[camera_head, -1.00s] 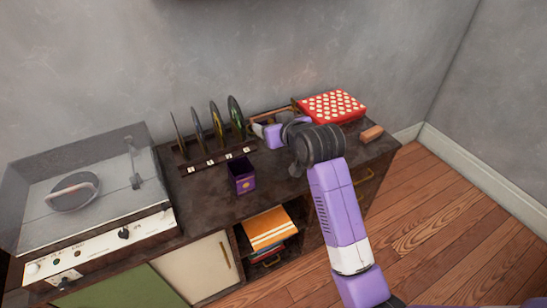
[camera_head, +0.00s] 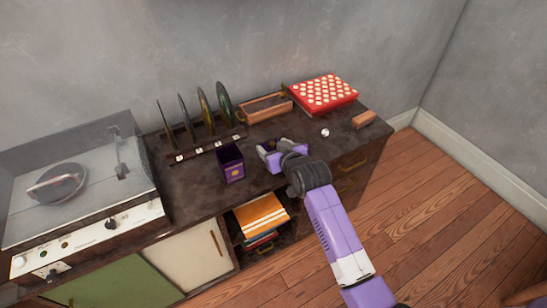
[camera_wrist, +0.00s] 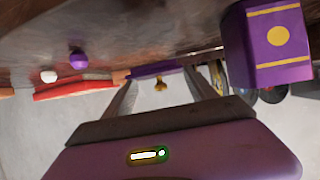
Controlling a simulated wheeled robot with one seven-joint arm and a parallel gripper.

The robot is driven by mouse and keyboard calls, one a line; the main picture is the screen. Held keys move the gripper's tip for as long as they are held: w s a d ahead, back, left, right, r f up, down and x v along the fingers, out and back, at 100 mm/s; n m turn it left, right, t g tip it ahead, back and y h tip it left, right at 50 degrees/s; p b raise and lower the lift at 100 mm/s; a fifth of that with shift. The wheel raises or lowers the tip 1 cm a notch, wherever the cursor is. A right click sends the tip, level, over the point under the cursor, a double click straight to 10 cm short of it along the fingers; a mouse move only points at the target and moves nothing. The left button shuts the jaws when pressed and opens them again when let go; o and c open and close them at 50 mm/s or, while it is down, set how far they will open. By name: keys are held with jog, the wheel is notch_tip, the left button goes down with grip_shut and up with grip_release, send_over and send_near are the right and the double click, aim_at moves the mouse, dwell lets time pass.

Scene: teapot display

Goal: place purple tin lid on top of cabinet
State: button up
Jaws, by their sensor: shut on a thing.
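A purple lid (camera_wrist: 155,69) with a small gold knob is between my gripper's fingers in the wrist view (camera_wrist: 160,80), and the gripper is shut on it. In the head view my gripper (camera_head: 265,150) is over the front part of the dark cabinet top (camera_head: 195,190), just right of the open purple tin (camera_head: 232,164). The lid cannot be made out clearly there. The tin, with its yellow dot and bands, stands close to the gripper in the wrist view (camera_wrist: 277,50). I cannot tell whether the lid touches the cabinet top.
A record player (camera_head: 85,205) stands left. A record rack (camera_head: 200,147) is behind the tin. A wooden tray (camera_head: 265,107), red box (camera_head: 323,92), small white ball (camera_head: 325,132) and orange-brown block (camera_head: 365,119) are to the right. A purple ball (camera_wrist: 79,58) shows in the wrist view.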

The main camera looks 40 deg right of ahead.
jog(key=shift+f, duration=2.3)
jog(key=shift+f, duration=0.1)
jog(key=o, duration=1.7)
jog(key=shift+r, duration=0.25)
jog(key=s+a+r+n+t+y, duration=0.1)
jog(key=s+a+r, duration=0.2)
jog(key=s+a, duration=0.6)
jog(key=s+a+r+n+t+y, duration=0.15)
jog(key=s+a, duration=0.35)
jog(key=s, duration=0.8)
jog(key=s+a+r+n+y, duration=0.1)
jog(key=s+a+r, duration=0.3)
jog(key=s+a, duration=0.5)
jog(key=s+a+r+y, duration=0.1)
jog(key=s+r, duration=0.5)
jog(key=s, duration=0.3)
jog(key=shift+r+n, duration=0.2)
jog(key=shift+n, duration=0.15)
